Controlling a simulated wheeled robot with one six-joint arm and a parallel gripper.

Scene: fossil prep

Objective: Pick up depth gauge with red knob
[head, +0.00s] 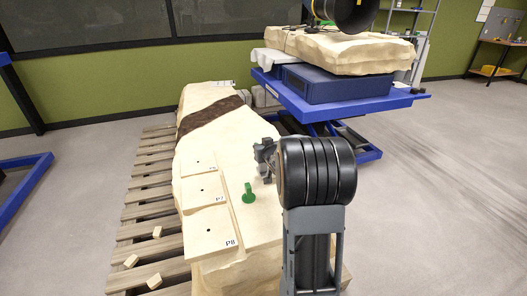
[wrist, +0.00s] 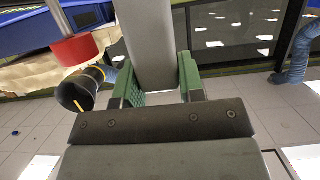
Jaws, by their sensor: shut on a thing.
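In the wrist view, my gripper (wrist: 157,72) has its green-padded fingers closed on the two sides of a pale grey bar (wrist: 150,35), the visible part of the depth gauge. A red knob (wrist: 75,49) on a light stem shows at the upper left. A dark rounded piece with a yellow ring (wrist: 80,90) is just below it. I cannot tell how these parts join the bar. In the head view, my gripper (head: 264,160) is above the right side of the pale block, partly hidden by my arm. The gauge cannot be made out there.
A wooden pallet (head: 148,195) lies underneath, with small wood blocks. A blue lift table (head: 330,106) carries another slab behind. Open floor lies to the right.

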